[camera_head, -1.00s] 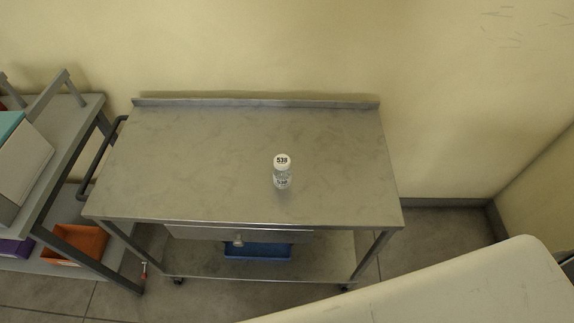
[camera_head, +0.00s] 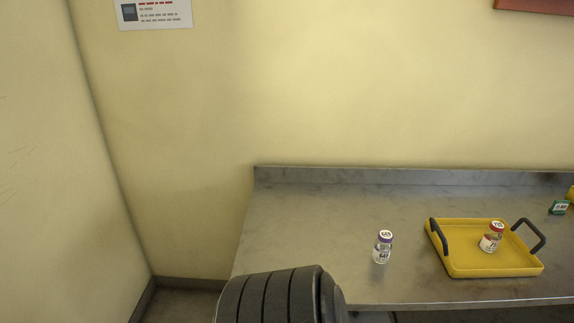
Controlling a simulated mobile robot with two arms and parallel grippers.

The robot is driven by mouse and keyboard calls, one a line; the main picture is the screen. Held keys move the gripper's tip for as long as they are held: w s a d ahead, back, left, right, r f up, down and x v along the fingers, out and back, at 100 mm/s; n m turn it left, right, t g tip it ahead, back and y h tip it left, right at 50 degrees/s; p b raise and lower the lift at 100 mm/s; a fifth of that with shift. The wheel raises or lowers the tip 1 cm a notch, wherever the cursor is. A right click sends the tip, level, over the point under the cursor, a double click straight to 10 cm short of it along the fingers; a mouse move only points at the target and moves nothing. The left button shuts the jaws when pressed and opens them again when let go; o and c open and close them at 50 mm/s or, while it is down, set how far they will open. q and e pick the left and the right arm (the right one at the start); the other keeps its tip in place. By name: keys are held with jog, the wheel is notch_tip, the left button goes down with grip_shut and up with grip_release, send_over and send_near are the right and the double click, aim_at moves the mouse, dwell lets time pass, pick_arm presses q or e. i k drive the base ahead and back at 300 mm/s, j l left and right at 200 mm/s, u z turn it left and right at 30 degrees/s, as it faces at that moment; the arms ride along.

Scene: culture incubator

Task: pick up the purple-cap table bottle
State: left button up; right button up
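The purple-cap bottle (camera_head: 382,247) stands upright on a grey metal table (camera_head: 320,215), left of a yellow tray. It is a small clear bottle with a white label and a number on its cap. Nothing touches it. Neither of my grippers shows in the head view.
The yellow tray (camera_head: 452,262) with dark handles holds a red-cap bottle (camera_head: 491,237). A small green item (camera_head: 558,207) lies at the table's far right. A dark ribbed rounded object (camera_head: 275,296) blocks the table's front left corner. The table left of the purple-cap bottle is clear.

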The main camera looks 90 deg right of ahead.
aim_at(383, 246)
jog(key=z, duration=3)
